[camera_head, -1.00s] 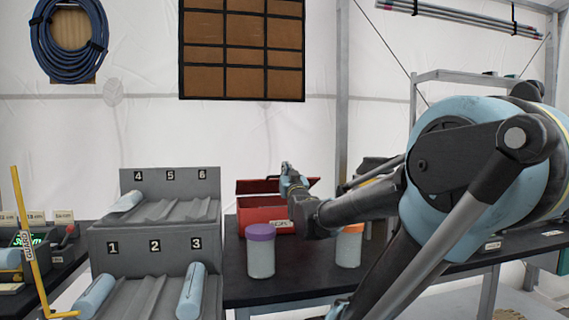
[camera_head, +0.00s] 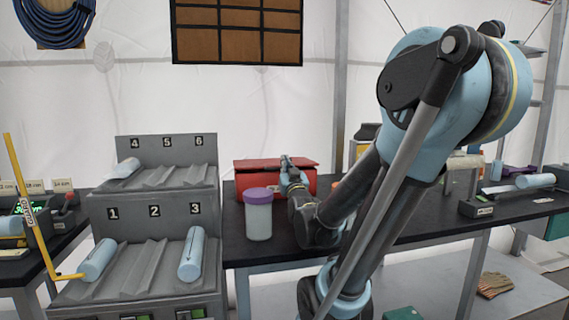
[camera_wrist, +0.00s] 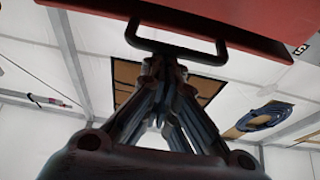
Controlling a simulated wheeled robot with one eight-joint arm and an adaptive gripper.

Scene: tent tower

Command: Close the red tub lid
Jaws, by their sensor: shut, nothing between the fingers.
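The red tub (camera_head: 247,182) stands at the back of the black table, behind the purple-capped jar. Its red lid (camera_head: 268,163) looks down, or nearly so, across the top; I cannot tell if it is fully seated. My gripper (camera_head: 286,162) is in front of the tub and hides part of its front and lid edge. In the wrist view, the shut, empty fingertips (camera_wrist: 160,68) point at a dark handle (camera_wrist: 172,46) on a red panel (camera_wrist: 215,18). Whether they touch it is unclear.
A purple-capped jar (camera_head: 258,215) stands left of my forearm, close to it. A grey numbered rack (camera_head: 150,265) with pale blue cylinders is at the left. An orange-capped jar is mostly hidden behind my arm. The table top (camera_head: 415,226) has some clear room at the right.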

